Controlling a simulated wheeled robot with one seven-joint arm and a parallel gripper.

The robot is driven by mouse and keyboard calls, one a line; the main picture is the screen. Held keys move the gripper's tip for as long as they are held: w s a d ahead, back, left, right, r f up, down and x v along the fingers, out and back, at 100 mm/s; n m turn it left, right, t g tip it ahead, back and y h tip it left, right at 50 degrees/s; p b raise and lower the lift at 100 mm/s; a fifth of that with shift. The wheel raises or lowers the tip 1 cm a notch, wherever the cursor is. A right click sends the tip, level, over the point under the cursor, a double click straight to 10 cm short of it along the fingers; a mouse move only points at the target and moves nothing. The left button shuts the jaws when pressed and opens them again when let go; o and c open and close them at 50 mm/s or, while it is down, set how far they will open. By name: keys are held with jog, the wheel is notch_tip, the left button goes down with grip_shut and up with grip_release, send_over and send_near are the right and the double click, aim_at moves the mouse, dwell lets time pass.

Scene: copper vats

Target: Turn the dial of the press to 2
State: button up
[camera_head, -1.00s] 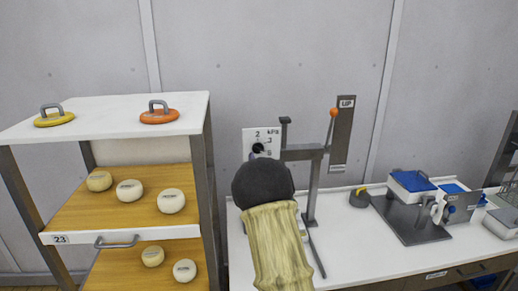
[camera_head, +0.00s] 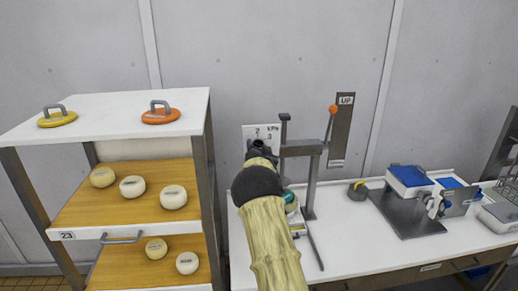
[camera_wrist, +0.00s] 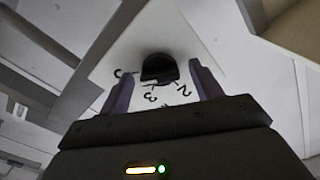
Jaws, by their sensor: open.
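The white dial plate (camera_head: 262,131) of the press (camera_head: 311,165) stands at the back of the bench, its "2" and "kPa" marks showing in the head view. My arm hides the dial there. In the wrist view the black dial (camera_wrist: 159,68) sits on the white plate (camera_wrist: 200,38), with a "2" to its lower right and a "3" below it. My gripper (camera_wrist: 162,78) is open, one finger on each side of the dial, with gaps visible; depth to the plate is unclear. My gripper (camera_head: 260,147) also shows in front of the plate in the head view.
A lever with an orange knob (camera_head: 333,109) stands right of the press by an "UP" sign (camera_head: 346,99). A shelf (camera_head: 110,107) with cheeses stands close on the left. A blue-topped device (camera_head: 408,177) stands further right on the white bench (camera_head: 350,237).

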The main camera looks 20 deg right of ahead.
jog(key=c, duration=1)
jog(key=shift+f+n+b, duration=0.15)
jog(key=shift+n+b, duration=0.25)
jog(key=shift+b, duration=0.5)
jog(key=n+b, duration=1.9)
jog(key=n, duration=0.4)
